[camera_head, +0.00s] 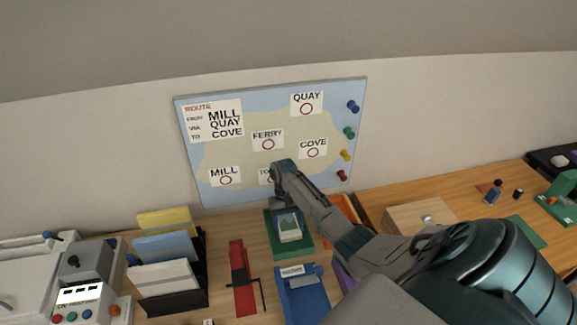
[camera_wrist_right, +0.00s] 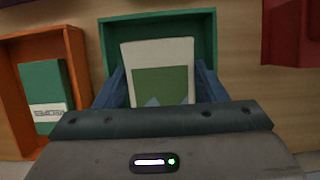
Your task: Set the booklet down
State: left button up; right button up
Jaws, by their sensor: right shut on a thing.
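The booklet (camera_head: 290,229) is white with a green picture on its cover. My right gripper (camera_head: 287,208) reaches in from the right and is shut on it. In the right wrist view the booklet (camera_wrist_right: 158,52) stands out between blue fingers, with its lower part hidden by the gripper. A green tray (camera_head: 303,250) lies beneath it on the desk, and its rim (camera_wrist_right: 205,28) frames the booklet in the wrist view. I cannot tell whether the booklet touches the tray floor. My left gripper is not in view.
An orange tray (camera_wrist_right: 75,50) holding a green booklet (camera_wrist_right: 45,88) adjoins the green tray. A blue tray (camera_head: 313,302), a red device (camera_head: 240,275) and a folder rack (camera_head: 185,300) stand nearby. The route board (camera_head: 240,165) is on the wall behind.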

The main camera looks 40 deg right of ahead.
aim_at(288, 225)
notch_tip(288, 225, down, 3)
jog(key=shift+f, duration=0.5)
jog(key=shift+f, duration=0.1)
jog(key=o, duration=1.1)
jog(key=b+v, duration=0.1)
jog(key=v, duration=0.5)
jog(key=shift+w+r+b, duration=0.1)
jog(key=shift+r+b, duration=0.25)
jog(key=shift+r, duration=0.05)
jog(key=shift+w+d+r, duration=0.1)
jog(key=shift+r, duration=0.35)
